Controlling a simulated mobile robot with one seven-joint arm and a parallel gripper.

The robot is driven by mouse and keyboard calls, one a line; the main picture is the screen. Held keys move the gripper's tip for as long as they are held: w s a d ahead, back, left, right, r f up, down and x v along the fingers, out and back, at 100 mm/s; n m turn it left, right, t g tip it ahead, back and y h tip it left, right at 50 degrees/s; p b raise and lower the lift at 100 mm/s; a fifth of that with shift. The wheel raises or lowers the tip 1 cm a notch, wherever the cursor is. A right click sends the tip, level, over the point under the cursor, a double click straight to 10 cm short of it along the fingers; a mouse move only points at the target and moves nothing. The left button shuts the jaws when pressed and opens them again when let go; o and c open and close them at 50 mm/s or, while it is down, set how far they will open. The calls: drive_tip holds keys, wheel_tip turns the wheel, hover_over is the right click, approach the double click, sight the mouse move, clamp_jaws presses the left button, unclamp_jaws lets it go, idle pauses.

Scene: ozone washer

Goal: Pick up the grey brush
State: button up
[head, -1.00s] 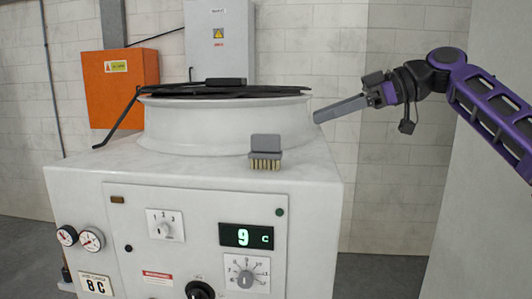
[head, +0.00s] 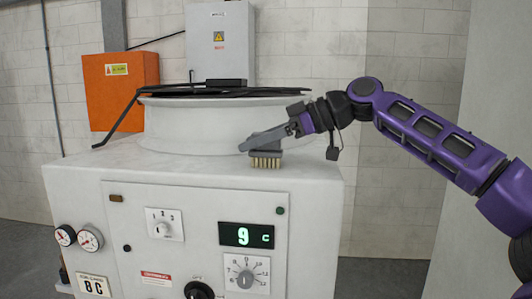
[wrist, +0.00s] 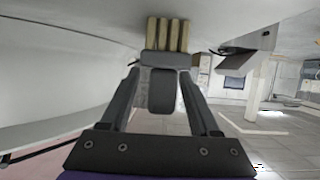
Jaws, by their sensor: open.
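In the wrist view the grey brush body (wrist: 164,85) shows between the two spread fingers of my gripper (wrist: 163,80), with the bristles beyond the fingertips. The fingers are open. I cannot tell whether either finger touches the brush.
The washer's round white drum (head: 190,125) with a black lid (head: 220,88) stands just behind the brush. The front panel (head: 200,240) with dials and a display lies below. An orange box (head: 118,88) and a grey cabinet (head: 220,45) are on the back wall.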

drive_tip(key=shift+w+a+f, duration=0.1)
drive_tip(key=shift+a+f, duration=0.05)
drive_tip(key=shift+a, duration=0.25)
clamp_jaws()
